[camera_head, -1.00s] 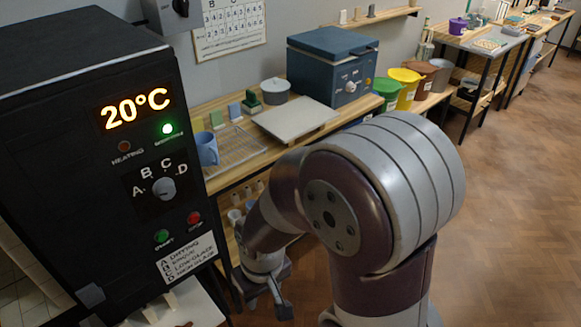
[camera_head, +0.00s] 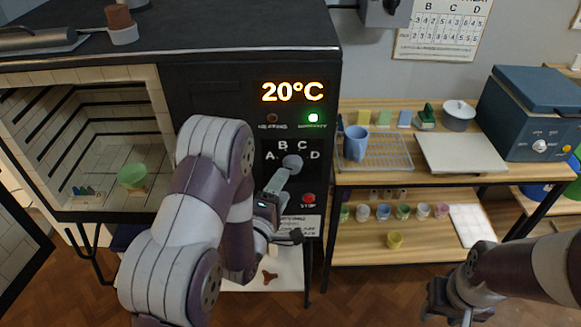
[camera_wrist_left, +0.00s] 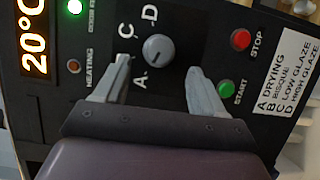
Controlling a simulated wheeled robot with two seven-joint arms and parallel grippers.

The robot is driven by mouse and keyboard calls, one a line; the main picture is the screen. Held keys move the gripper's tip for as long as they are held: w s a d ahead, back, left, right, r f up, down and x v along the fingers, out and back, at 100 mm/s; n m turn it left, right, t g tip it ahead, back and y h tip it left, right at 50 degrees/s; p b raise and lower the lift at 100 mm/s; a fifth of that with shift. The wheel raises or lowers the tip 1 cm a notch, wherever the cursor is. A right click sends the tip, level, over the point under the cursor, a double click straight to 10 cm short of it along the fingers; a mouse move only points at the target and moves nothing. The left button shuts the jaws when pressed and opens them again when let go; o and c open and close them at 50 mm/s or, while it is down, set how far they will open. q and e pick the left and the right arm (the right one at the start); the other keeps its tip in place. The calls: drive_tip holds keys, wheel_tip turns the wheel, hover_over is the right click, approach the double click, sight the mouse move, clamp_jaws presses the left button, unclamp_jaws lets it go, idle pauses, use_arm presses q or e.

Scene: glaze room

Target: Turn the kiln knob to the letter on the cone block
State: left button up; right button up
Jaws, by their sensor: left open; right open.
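The black kiln's round grey knob (camera_head: 292,162) sits on its front panel, ringed by the letters A to D. It also shows in the left wrist view (camera_wrist_left: 159,50), with a small dark mark; I cannot tell surely which letter it points to. My left gripper (camera_wrist_left: 158,66) is open, its fingertips to either side of the knob's near edge; contact is unclear. One finger hides the letter B there. Small cones on what may be the cone block (camera_head: 86,191) stand inside the open kiln; no letter is readable. My right gripper (camera_head: 452,305) is open and empty, low at right.
A green bowl (camera_head: 132,176) stands in the kiln chamber. A red stop button (camera_head: 308,198) and a green start button (camera_wrist_left: 226,87) lie near the knob. The display (camera_head: 292,92) reads 20°C. A wooden shelf (camera_head: 375,245) with a blue mug (camera_head: 355,143) stands right of the kiln.

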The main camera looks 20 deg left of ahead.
sight(291, 169)
use_arm(q)
drive_tip(key=w+p, duration=0.1)
drive_tip(key=w, duration=0.4)
drive_tip(key=shift+d, duration=0.15)
drive_tip(key=shift+w, duration=0.35)
drive_tip(key=shift+w+d, duration=0.1)
drive_tip(key=c, duration=1)
drive_tip(key=shift+c, duration=0.2)
